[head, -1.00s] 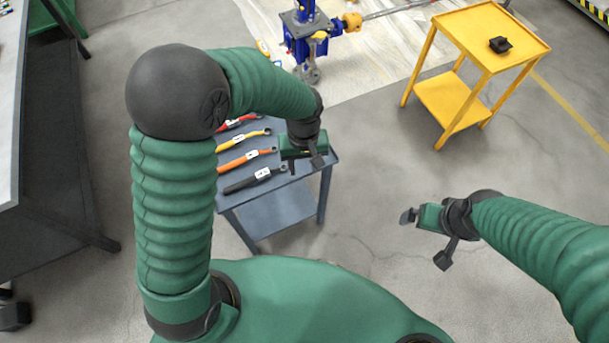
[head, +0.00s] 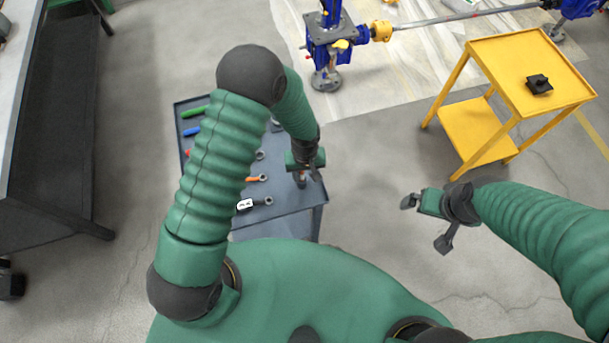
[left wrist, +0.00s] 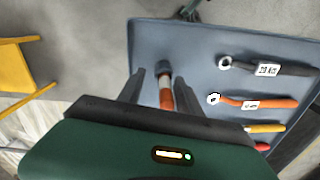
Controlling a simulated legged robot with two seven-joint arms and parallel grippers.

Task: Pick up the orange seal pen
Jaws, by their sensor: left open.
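My right gripper (head: 425,222) is open and empty, over the floor right of the cart.
Beside the pen lie an orange wrench (left wrist: 270,103), a black wrench (left wrist: 290,70) and a yellow tool (left wrist: 266,128). Green (head: 195,111) and blue (head: 191,131) handles lie farther left. A yellow cart (head: 500,60) stands at right. Floor between the carts is clear.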

